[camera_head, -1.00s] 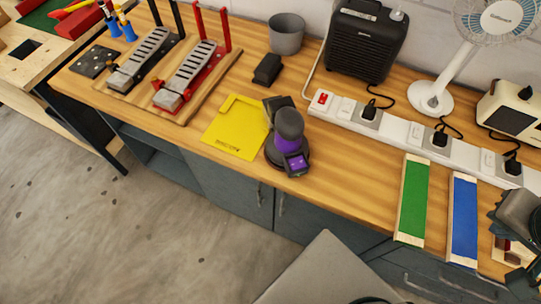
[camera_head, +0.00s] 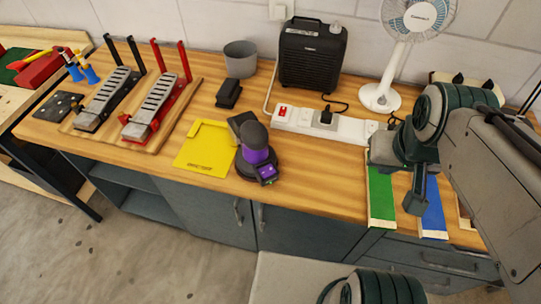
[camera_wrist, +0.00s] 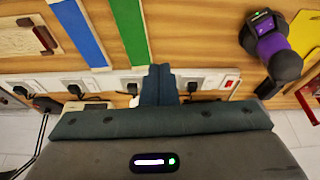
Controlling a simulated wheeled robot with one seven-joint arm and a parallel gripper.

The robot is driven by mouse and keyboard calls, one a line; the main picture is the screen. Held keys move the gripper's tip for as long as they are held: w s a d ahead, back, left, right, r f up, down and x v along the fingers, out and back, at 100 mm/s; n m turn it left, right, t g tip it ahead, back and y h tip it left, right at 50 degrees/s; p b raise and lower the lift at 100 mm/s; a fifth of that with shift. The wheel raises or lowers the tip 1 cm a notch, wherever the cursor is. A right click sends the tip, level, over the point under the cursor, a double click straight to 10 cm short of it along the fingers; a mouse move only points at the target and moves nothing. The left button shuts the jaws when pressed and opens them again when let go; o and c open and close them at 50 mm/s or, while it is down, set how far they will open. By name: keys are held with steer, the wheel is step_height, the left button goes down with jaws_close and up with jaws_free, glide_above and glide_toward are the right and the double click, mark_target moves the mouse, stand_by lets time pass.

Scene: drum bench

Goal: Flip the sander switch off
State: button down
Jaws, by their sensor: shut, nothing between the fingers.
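The sander (camera_head: 256,150), purple and dark grey, stands on the bench right of a yellow sheet. Its small switch panel (camera_head: 267,172) faces the front edge and glows purple. My gripper (camera_head: 414,203) is over the green and blue strips, well to the right of the sander. Its fingers are together and empty, and they also show in the wrist view (camera_wrist: 159,72). The exact switch position is too small to tell.
A white power strip (camera_head: 345,127) with a red switch (camera_head: 282,111) runs behind the sander. The yellow sheet (camera_head: 205,150) lies to its left. A black heater (camera_head: 312,55) and a fan (camera_head: 380,97) stand behind. Bare wood lies between the sander and the green strip (camera_head: 381,195).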

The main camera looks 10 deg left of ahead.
steer(key=shift+w+a, duration=0.1)
steer(key=w+a+f+n+g+y+b, duration=0.1)
steer(key=w+a+n+b, duration=0.3)
steer(key=a+n, duration=0.6)
steer(key=w+a+f+n+g+y+b, duration=0.1)
steer(key=w+a+n+g+b, duration=0.3)
steer(key=a+n, duration=0.7)
steer(key=w+n, duration=0.1)
steer(key=n, duration=0.3)
steer(key=shift+w+n+g, duration=0.3)
steer(key=shift+w, duration=0.05)
steer(key=shift+f, duration=0.15)
glide_above(269, 170)
steer(key=f, duration=1.2)
steer(key=shift+w+d+f+p, duration=0.1)
steer(key=shift+w+d+p, duration=0.15)
steer(key=shift+d+p, duration=0.1)
steer(key=shift+f, duration=0.65)
